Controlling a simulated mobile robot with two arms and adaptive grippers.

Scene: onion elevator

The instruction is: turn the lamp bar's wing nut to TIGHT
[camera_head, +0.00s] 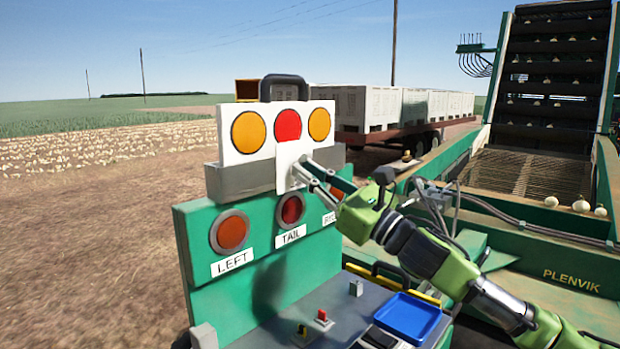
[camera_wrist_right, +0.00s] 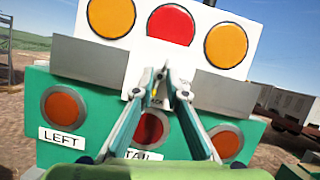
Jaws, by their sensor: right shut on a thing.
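The lamp bar (camera_head: 245,155) is a white board with an orange, a red and another orange lamp, seated in a grey bracket (camera_head: 236,180) on a green panel. It also shows in the right wrist view (camera_wrist_right: 118,65). A white tab hangs from its middle over the bracket. My right gripper (camera_head: 303,170) reaches this tab from the right, its fingers closed together at the tab's front; its fingertips also show in the right wrist view (camera_wrist_right: 163,85). It is shut on the wing nut, which the fingertips almost wholly hide. I cannot read the nut's angle or any TIGHT mark. My left gripper is out of view.
Below are round lamps labelled LEFT (camera_head: 231,232) and TAIL (camera_head: 290,209); my right arm partly covers a third. A console with a blue tray (camera_head: 408,316) and small switches stands in front. The green PLENVIK machine (camera_head: 575,279) is at right.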

